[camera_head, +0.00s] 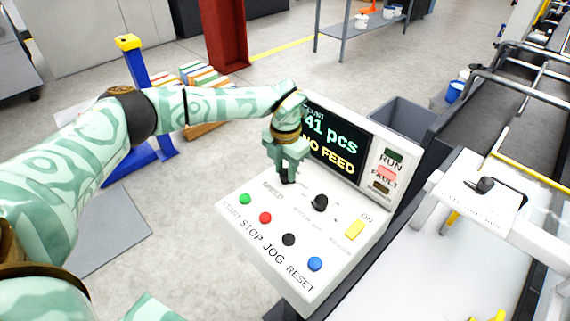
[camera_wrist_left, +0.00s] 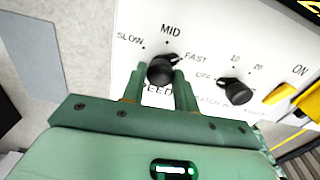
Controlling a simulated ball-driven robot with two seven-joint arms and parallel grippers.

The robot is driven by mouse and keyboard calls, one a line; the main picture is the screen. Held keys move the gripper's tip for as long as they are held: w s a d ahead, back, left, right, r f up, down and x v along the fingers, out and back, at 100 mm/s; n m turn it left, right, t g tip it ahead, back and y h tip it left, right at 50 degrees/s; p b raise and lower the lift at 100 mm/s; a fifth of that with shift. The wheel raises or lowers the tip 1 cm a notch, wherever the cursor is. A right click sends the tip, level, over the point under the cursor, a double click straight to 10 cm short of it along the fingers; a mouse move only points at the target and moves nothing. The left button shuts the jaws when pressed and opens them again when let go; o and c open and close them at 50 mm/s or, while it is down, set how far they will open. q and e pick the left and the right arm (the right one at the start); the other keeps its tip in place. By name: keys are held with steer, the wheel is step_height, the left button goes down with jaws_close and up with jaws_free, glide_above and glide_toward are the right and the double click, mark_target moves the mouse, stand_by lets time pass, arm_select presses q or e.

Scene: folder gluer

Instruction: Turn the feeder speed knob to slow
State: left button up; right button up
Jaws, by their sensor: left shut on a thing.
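The feeder speed knob (camera_wrist_left: 162,70) is a black round knob on the white control panel (camera_head: 257,225). In the left wrist view it sits between labels SLOW on the left, MID above and FAST on the right. Its pointer end is turned to the upper right, towards FAST. My left gripper (camera_head: 288,177) comes down on the panel at the SPEED label. In the left wrist view its two green fingers (camera_wrist_left: 163,80) are shut on the knob, one on each side. The gripper hides most of the knob in the head view. My right gripper is not in view.
A second black knob (camera_head: 320,203) is just right of the gripper, with a yellow switch (camera_head: 355,229) beyond it. Green, red, black and blue buttons (camera_head: 265,218) line the front. The display (camera_head: 333,140) reading "NO FEED" rises close behind the gripper.

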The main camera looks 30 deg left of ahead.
arm_select(q)
steer(key=n+p, duration=0.4)
steer(key=n, duration=0.1)
steer(key=shift+r+n, duration=0.2)
steer(key=shift+n, duration=0.1)
steer(key=n+p, duration=0.3)
steer(key=n, duration=0.2)
steer(key=shift+p, duration=0.35)
steer(key=n+p, duration=0.3)
steer(key=n, duration=0.3)
steer(key=shift+p, duration=0.3)
steer(key=n+p, duration=0.3)
steer(key=n, duration=0.2)
steer(key=shift+f, duration=0.1)
steer(key=o, duration=1)
steer(key=shift+f, duration=0.1)
steer(key=shift+c, duration=0.2)
